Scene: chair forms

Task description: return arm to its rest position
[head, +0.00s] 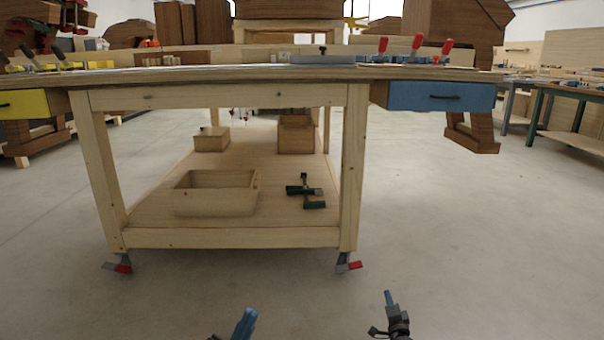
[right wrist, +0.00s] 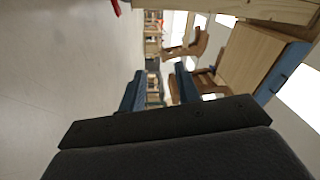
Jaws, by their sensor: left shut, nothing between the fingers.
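My left gripper (head: 245,323) shows at the bottom edge of the head view, low in front of the workbench. Its blue fingers are together and hold nothing; most of that arm is out of the picture. My right gripper (head: 390,298) is further right, also low over the bare floor, its blue fingertips pointing up in the picture. In the right wrist view (right wrist: 160,88) its two blue fingers stand apart with nothing between them. Neither gripper touches anything.
A wooden workbench (head: 220,97) with a blue drawer (head: 440,96) and a yellow drawer (head: 24,104) stands ahead. Its lower shelf holds an open wooden box (head: 215,200) and a green-black clamp (head: 305,190). The grey floor (head: 480,250) before it is clear.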

